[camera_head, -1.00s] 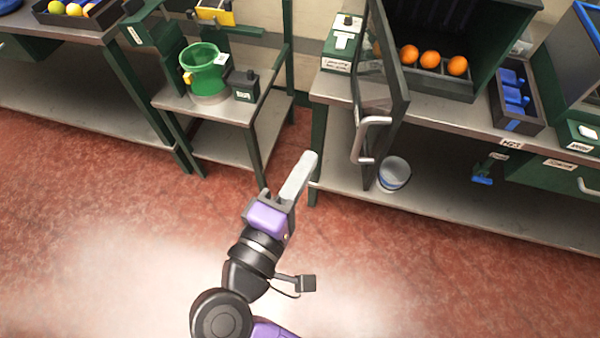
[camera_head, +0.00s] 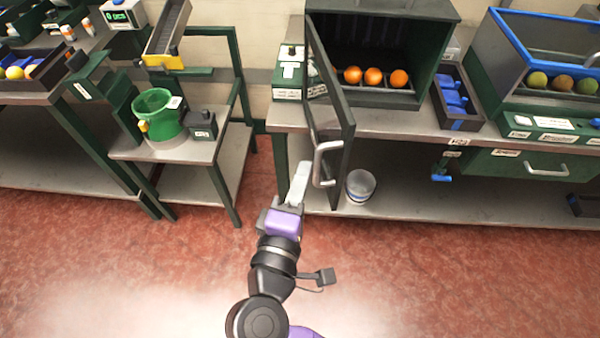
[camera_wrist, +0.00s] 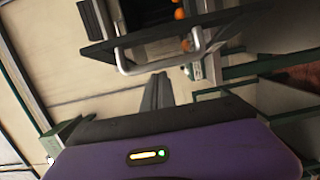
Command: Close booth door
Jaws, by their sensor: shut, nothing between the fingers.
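The booth (camera_head: 434,40) is a dark green box on the bench, with several oranges (camera_head: 374,76) in a row inside. Its door (camera_head: 334,110) stands open, swung out toward me at the booth's left side, and its pale curved handle (camera_head: 319,165) faces me. My gripper (camera_head: 300,172) is shut and empty, just left of the handle in the head view; I cannot tell whether they touch.
A small stand with a green bucket (camera_head: 158,118) is at left. A dark tray of blue items (camera_head: 452,98) stands right of the booth. A white bucket (camera_head: 360,186) sits on the lower shelf below the door. The red floor in front is clear.

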